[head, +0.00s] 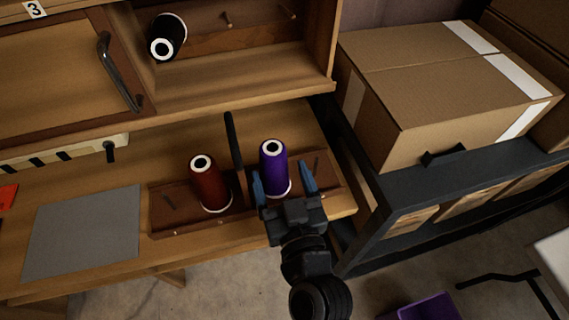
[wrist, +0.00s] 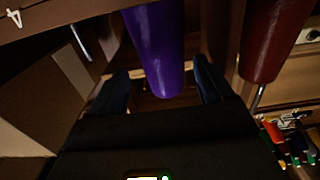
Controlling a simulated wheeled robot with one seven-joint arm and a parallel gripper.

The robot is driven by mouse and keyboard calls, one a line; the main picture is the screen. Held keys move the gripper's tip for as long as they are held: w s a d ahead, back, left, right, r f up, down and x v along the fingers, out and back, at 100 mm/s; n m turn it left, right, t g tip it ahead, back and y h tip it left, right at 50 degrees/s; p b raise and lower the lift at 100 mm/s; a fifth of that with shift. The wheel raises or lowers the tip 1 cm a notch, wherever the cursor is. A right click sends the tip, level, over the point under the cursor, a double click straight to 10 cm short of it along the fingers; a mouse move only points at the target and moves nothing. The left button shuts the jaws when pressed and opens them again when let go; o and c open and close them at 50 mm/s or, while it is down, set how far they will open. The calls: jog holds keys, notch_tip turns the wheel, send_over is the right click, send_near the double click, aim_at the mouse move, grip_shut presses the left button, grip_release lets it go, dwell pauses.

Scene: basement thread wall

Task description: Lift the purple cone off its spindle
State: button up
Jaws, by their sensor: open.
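The purple cone (head: 273,163) stands upright in a shallow brown tray (head: 170,222) on the wooden bench, its white ring top facing up. Its spindle is hidden inside it. My gripper (head: 281,172) is open, with one blue finger at the left of the cone's lower part and the other at its right. In the head view, a gap shows between the right finger and the cone. In the wrist view, the purple cone (wrist: 155,45) reaches down between the two dark fingers (wrist: 162,85). Whether either finger touches it, I cannot tell.
A dark red cone (head: 209,184) stands left of the purple one, with a dark upright bar (head: 235,150) between them. A black cone (head: 167,37) hangs in the cabinet above. A dark rack with a cardboard box (head: 440,85) stands at the right. A purple bin (head: 428,308) is below.

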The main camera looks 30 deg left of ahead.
aim_at(271, 150)
jog(key=w+a, duration=0.1)
jog(key=w+a+r+p, duration=0.1)
jog(key=w+a+p, duration=0.1)
jog(key=a, duration=0.1)
jog(key=shift+r, duration=0.15)
jog(key=shift+w+a, duration=0.3)
jog(key=shift+a, duration=0.2)
jog(key=shift+c, duration=0.3)
jog(key=c, duration=1.1)
jog(key=shift+o, duration=0.2)
jog(key=shift+r, duration=0.1)
notch_tip(271, 150, up, 8)
jog(key=p, duration=0.6)
jog(key=shift+r+p, duration=0.1)
jog(key=shift+p, duration=0.2)
jog(key=shift+r+b, duration=0.45)
jog(key=shift+r, duration=0.1)
notch_tip(271, 150, up, 8)
jog(key=shift+r, duration=0.25)
